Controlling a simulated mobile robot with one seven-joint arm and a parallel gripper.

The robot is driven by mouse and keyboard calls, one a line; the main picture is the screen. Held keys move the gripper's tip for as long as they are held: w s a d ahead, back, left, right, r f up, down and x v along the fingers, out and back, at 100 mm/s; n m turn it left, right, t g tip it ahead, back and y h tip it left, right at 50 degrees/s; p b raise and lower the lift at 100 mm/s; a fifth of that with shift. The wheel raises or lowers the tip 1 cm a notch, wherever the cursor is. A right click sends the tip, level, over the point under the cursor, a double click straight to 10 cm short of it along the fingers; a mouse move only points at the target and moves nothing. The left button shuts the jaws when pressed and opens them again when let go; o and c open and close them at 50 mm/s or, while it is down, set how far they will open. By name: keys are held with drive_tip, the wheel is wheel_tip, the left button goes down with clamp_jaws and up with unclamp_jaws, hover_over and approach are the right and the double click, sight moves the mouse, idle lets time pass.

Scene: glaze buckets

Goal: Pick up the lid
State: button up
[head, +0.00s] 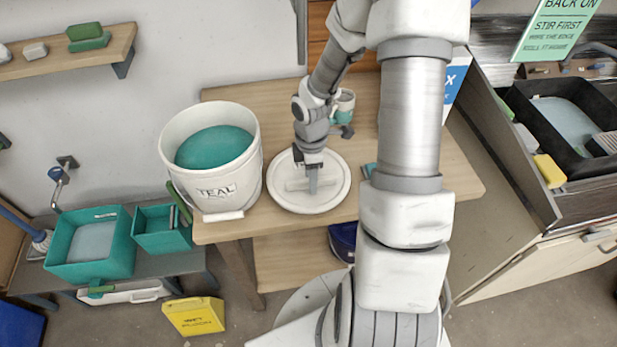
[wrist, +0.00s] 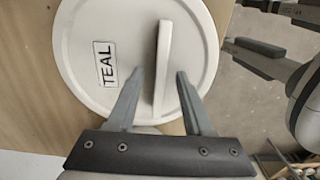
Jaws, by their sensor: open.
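The white round lid (head: 333,196) lies flat on the wooden table, to the right of the white bucket (head: 222,186) marked TEAL. In the wrist view the lid (wrist: 85,40) shows a TEAL label and a straight raised handle (wrist: 163,60). My gripper (head: 312,186) is over the lid at its handle. In the wrist view my gripper (wrist: 170,74) is open, with one finger on each side of the handle and gaps showing beside it. Whether the fingertips touch the lid's top I cannot tell. The bucket is open and holds teal glaze (head: 214,146).
A small cup (head: 344,104) stands behind the lid on the wooden table (head: 290,117). Teal trays (head: 122,246) stand on a low bench at left. A yellow box (head: 194,316) is on the floor. A sink counter (head: 560,215) is at right.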

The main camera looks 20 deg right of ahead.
drive_tip(key=shift+f, duration=0.25)
idle(0.3)
clamp_jaws()
